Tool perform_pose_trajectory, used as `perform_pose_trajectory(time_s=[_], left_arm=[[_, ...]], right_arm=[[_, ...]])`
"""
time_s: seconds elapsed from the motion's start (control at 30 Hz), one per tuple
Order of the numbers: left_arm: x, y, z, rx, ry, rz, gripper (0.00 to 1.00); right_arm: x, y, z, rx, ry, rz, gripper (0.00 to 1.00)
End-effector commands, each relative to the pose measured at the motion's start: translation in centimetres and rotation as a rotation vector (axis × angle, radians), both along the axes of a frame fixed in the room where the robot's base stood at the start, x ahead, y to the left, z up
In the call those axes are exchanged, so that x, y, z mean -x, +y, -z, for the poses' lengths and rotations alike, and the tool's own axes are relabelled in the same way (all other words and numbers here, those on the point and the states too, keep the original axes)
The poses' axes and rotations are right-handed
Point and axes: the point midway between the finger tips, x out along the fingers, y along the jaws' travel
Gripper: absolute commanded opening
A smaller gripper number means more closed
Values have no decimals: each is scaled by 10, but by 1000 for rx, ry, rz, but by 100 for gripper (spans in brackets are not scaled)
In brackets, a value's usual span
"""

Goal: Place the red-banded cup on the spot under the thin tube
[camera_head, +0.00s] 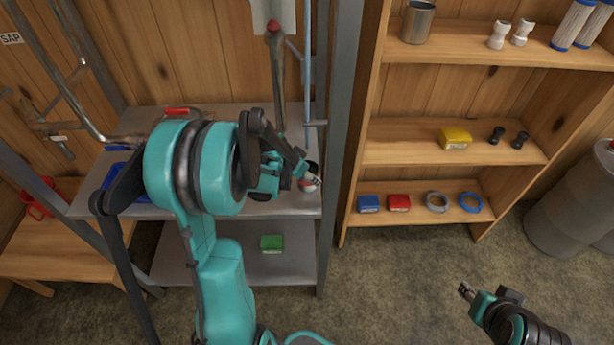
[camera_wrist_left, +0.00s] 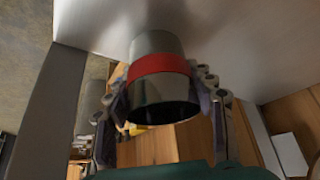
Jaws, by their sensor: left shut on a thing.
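The red-banded cup (camera_wrist_left: 158,95) is a grey metal cylinder with a red band, held between the two fingers of my left gripper (camera_wrist_left: 162,110) in the left wrist view. In the head view the cup (camera_head: 312,170) shows small and partly hidden at the left gripper (camera_head: 309,178), over the right front part of the grey metal shelf (camera_head: 298,203). A thin pale-blue tube (camera_head: 307,70) runs down beside the rack post, behind and above the cup. The spot under it cannot be made out. My right gripper (camera_head: 466,290) is over the floor at lower right; its finger opening is unclear.
The rack post (camera_head: 338,130) stands close to the right of the cup. A thicker grey pipe with a red top (camera_head: 275,60) hangs to its left. A wooden shelf unit (camera_head: 455,140) with small parts stands at right. A green box (camera_head: 271,243) lies on the lower shelf.

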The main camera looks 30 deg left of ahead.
Motion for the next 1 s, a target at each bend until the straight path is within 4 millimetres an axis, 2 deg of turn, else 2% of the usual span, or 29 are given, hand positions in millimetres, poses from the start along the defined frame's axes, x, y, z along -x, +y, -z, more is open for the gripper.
perform_pose_trajectory(time_s=[0.13,0.17,0.23,0.53,0.67,1.0], left_arm=[[0,0,4,0,0,0,25],[0,0,4,0,0,0,57],[0,0,3,0,0,0,75],[0,0,2,0,0,0,75],[2,1,-5,0,0,0,75],[36,9,-68,0,-1,-2,75]], right_arm=[[0,0,4,0,0,0,40],[0,0,4,0,0,0,40],[0,0,3,0,0,0,40],[0,0,2,0,0,0,40],[0,0,-3,0,0,0,40],[0,0,-28,0,0,0,40]])
